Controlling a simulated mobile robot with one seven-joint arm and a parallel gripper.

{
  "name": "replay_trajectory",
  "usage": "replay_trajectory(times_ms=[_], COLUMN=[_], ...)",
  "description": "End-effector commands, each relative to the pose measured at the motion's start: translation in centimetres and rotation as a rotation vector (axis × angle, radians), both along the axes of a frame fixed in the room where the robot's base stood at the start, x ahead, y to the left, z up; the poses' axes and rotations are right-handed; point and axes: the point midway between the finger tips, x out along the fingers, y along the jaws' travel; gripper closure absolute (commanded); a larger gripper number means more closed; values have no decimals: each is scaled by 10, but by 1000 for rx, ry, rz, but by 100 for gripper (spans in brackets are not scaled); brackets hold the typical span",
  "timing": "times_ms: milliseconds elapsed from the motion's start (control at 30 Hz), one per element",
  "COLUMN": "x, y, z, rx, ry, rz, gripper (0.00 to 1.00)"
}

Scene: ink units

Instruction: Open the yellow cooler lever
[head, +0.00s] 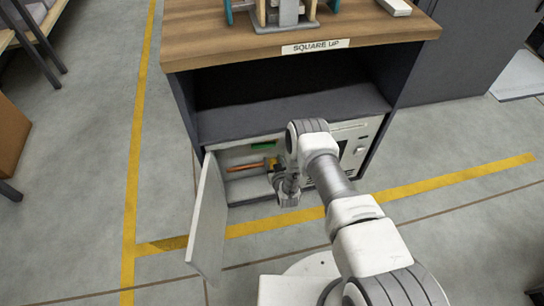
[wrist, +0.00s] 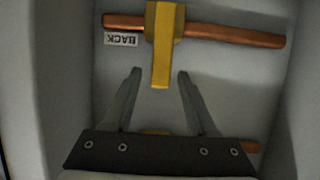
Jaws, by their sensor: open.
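The yellow lever (wrist: 161,50) sits on a copper pipe (wrist: 230,35) in the wrist view, its flat handle pointing down the picture, across the pipe. A label reading BACK (wrist: 121,40) is upside down beside it. My gripper (wrist: 159,72) is open, and the handle's free end shows between its fingertips without visible contact. How deep the fingers reach along it I cannot tell. A second copper pipe (wrist: 250,146) with a bit of yellow is mostly hidden behind my gripper. In the head view the copper pipe (head: 240,167) shows inside the open compartment, left of my gripper, which hides the lever's details.
The compartment's grey door (head: 208,220) stands open at the left. A wooden top (head: 210,40) with a SQUARE UP label (head: 315,46) is above an empty dark shelf (head: 285,113). A front panel (head: 358,145) is right of my arm. The floor around is largely clear.

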Motion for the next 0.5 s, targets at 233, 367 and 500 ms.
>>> replay_trajectory(times_ms=[233,367,500], x=[-2,-2,-2], y=[0,0,0], z=[-2,-2,-2], rx=[0,0,0], ry=[1,0,0], rz=[0,0,0], gripper=[43,43,46])
